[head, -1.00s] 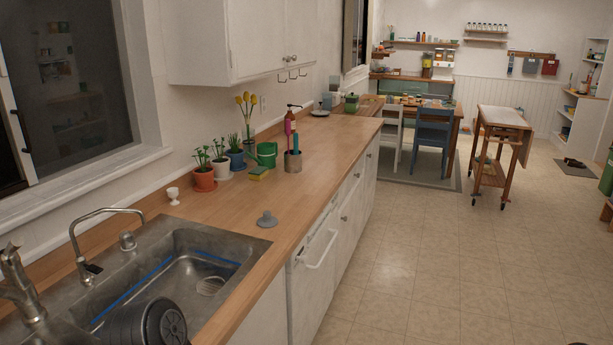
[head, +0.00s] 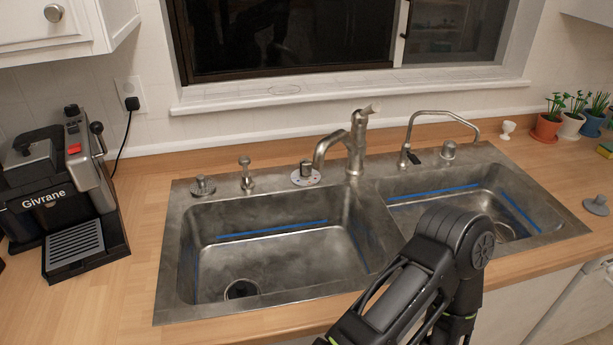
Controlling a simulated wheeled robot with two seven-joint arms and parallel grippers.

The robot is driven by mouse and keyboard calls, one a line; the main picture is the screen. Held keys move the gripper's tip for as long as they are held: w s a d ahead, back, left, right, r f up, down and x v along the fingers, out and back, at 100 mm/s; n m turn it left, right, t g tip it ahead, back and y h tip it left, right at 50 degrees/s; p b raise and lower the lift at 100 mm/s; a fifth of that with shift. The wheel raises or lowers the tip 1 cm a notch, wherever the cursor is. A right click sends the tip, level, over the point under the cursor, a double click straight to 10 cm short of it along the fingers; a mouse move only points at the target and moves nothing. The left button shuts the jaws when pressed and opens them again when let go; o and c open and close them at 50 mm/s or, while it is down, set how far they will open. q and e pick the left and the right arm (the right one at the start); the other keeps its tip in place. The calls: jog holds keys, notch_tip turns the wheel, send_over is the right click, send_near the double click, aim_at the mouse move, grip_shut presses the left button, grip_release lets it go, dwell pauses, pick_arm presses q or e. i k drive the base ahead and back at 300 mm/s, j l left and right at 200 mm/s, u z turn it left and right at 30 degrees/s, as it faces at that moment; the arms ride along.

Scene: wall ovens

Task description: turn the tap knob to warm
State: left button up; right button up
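A metal tap (head: 356,148) with a short curved spout and a lever on top stands behind the divider of the double sink. Left of it, a small metal knob (head: 306,168) stands on a round pale plate with small coloured marks; the marks are too small to read. Several other fittings line the back rim. One of my arms (head: 440,255) reaches in from the bottom, its bent joint in front of the right basin. It hides part of that basin and the front rim. Neither of my grippers shows.
The double sink (head: 176,262) is empty where visible. A slim curved tap (head: 408,140) stands behind the right basin. A coffee machine (head: 62,190) stands on the left. Potted plants (head: 548,128) and a grey stopper (head: 597,204) are on the right. The counter (head: 145,215) left of the sink is clear.

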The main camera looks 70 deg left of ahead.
aim_at(305, 163)
jog(key=u, duration=2.25)
jog(key=l, duration=0.1)
